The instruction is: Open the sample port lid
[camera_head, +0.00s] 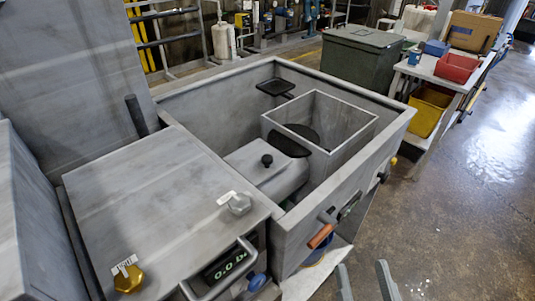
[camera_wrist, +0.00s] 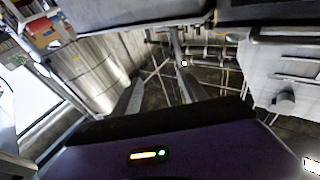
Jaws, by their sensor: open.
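My gripper (camera_head: 364,272) shows at the bottom of the head view, its two grey fingers apart and empty. It is in front of the machine, over the floor, clear of everything. The fingers also show apart in the wrist view (camera_wrist: 160,78). No part is clearly marked as the sample port lid. A grey block with a black knob (camera_head: 267,160) sits inside the open bin. A gold hexagonal cap (camera_head: 128,279) with a tag and a silver hexagonal cap (camera_head: 239,204) with a white tag sit on the flat top at left.
The grey open bin (camera_head: 395,133) holds a square chute (camera_head: 352,147) and black pads. An orange-handled lever (camera_head: 321,236) and a grey bar handle (camera_head: 217,283) stick out in front. A bench with bins (camera_head: 458,67) stands at the back right. Floor at right is clear.

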